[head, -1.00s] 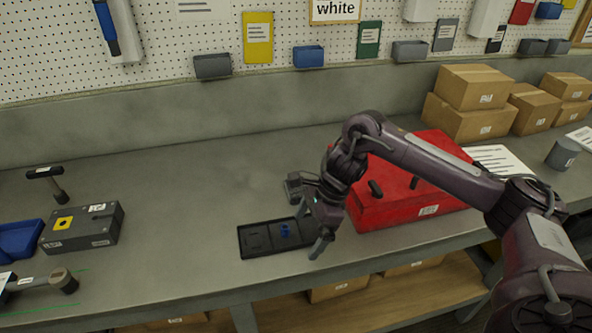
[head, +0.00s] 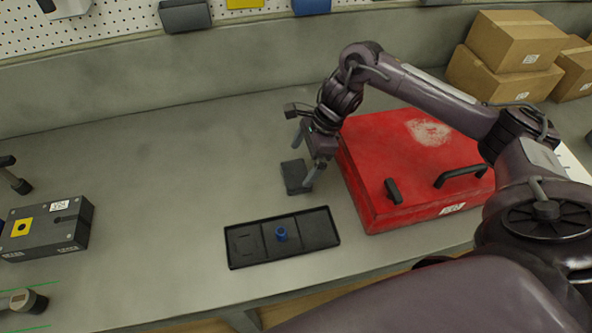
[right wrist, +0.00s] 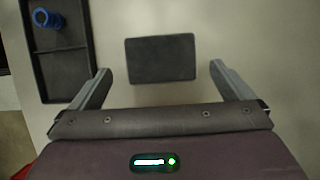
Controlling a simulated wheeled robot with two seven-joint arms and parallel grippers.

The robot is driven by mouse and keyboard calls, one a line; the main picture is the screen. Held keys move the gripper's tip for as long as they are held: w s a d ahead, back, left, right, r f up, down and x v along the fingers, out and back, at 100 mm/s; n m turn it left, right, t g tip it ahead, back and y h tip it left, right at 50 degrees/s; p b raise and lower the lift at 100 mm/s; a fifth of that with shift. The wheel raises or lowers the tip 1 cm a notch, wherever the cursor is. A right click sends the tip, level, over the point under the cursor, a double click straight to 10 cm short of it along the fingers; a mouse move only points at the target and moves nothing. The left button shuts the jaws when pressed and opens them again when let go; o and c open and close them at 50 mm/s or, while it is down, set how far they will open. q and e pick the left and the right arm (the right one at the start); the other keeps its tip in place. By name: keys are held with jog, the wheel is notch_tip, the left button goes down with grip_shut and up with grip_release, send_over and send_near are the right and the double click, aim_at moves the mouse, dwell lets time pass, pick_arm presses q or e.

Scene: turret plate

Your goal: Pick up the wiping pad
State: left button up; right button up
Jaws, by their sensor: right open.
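A dark grey rectangular block, which looks like the wiping pad (head: 293,177), lies flat on the grey bench behind the black tray and left of the red case. It also shows whole in the right wrist view (right wrist: 160,58). My right gripper (head: 304,162) is open and empty close to the pad. In the right wrist view its two fingers (right wrist: 159,70) stand apart on either side of the pad's near edge, with bare bench showing between each finger and the pad. I see no contact. My left gripper is not in view.
A black tray (head: 326,229) with a blue part (head: 281,234) stands in front of the pad. A red case (head: 385,150) with black handles stands close on the right. A grey block (head: 70,237) lies far left. The bench left of the pad is clear.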

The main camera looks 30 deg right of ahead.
jog(key=p+x, duration=0.2)
jog(key=x, duration=0.2)
jog(key=shift+f, duration=0.35)
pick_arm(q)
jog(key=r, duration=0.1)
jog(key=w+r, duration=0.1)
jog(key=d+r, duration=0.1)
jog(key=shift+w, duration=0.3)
pick_arm(e)
jog(key=c, duration=0.8)
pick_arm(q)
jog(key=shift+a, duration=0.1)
pick_arm(e)
jog(key=shift+r, duration=0.2)
jog(key=shift+d+r, duration=0.1)
jog(key=shift+r, duration=0.5)
notch_tip(320, 180, up, 8)
jog(key=b, duration=0.2)
pick_arm(q)
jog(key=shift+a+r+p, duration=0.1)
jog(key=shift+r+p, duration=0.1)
jog(key=shift+p, duration=1.05)
pick_arm(e)
notch_tip(320, 180, up, 10)
send_over(294, 173)
jog(key=d, duration=0.1)
jog(key=shift+s+r, duration=0.2)
jog(key=shift+r, duration=0.05)
